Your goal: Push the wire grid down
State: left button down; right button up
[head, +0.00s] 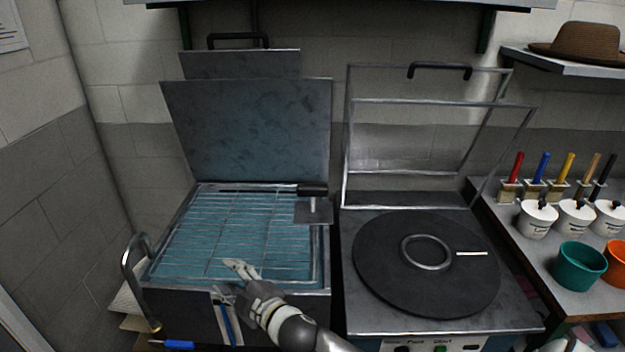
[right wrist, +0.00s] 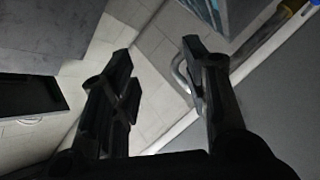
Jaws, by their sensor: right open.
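The wire grid (head: 222,232) lies level in the blue open tank on the left in the head view. A black handle (head: 312,190) with a small metal plate sits at its right edge. My right gripper (head: 238,268) is over the near edge of the grid, its pale fingers pointing up and left. From this view I cannot tell whether it touches the grid. In the right wrist view my right gripper (right wrist: 158,58) has its two dark fingers spread with nothing between them. My left gripper is not in view.
The tank's raised lid (head: 250,130) stands behind the grid. A curved metal pipe (head: 130,265) is at the tank's left. A round dark plate (head: 380,265) with a raised frame (head: 430,102) is at right. Pots and brushes stand on the right bench.

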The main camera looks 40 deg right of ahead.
jog(key=w+a+r+n+y, duration=0.2)
jog(key=a+r+n+y, duration=0.1)
jog(key=r+n+y, duration=0.4)
jog(key=w+a+r+n+y, duration=0.25)
jog(key=r+n, duration=0.25)
jog(key=r, duration=0.4)
notch_tip(320, 180, up, 11)
jog(key=n+g+h+p, duration=0.1)
jog(key=n+g+h, duration=1.05)
jog(key=n, duration=1.05)
send_over(314, 186)
jog(key=s+d, duration=0.2)
jog(key=d, duration=0.1)
jog(key=g+y, duration=0.2)
jog(key=y, duration=0.1)
jog(key=p+x, duration=0.2)
jog(key=x, duration=0.8)
jog(key=shift+f, duration=0.15)
